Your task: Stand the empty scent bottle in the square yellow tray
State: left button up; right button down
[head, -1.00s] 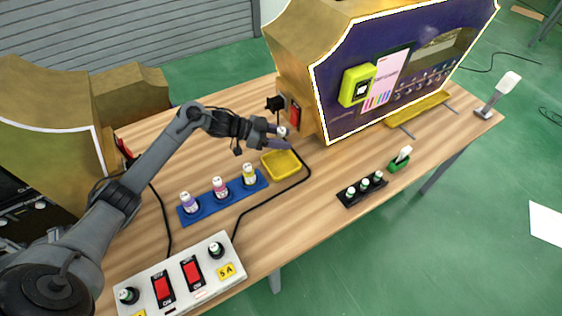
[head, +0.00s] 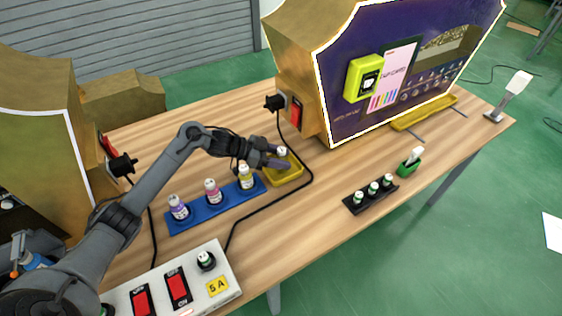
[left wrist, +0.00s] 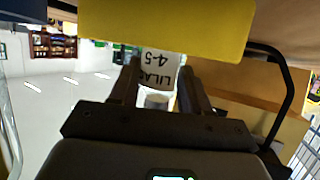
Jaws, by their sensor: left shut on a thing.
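My left gripper (head: 272,161) is shut on the scent bottle (head: 282,152), which has a white cap. It holds the bottle roughly upright over the square yellow tray (head: 288,180). In the left wrist view, which is upside down, the bottle (left wrist: 160,68) has a white label reading "LILAC 4-5" and sits between the fingers (left wrist: 158,82). The yellow tray wall (left wrist: 165,28) hides its lower end. I cannot tell whether its base touches the tray floor. My right gripper is not in view.
A blue rack (head: 215,208) with several bottles stands left of the tray. A black cable (head: 311,178) runs around the tray's right side. A black holder (head: 370,197) with small bottles, a switch box (head: 178,285) and the vending machine (head: 350,120) stand around. Table between tray and black holder is clear.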

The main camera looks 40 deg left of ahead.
aim_at(277, 155)
pick_arm(q)
jog(key=shift+r, duration=0.1)
jog(key=o, duration=1.1)
jog(key=shift+f, duration=0.2)
jog(key=shift+r, duration=0.2)
jog(key=p+v, duration=0.3)
jog(key=v, duration=0.1)
jog(key=shift+w+r, duration=0.1)
jog(key=shift+p+v, duration=0.65)
jog(key=shift+v, duration=0.15)
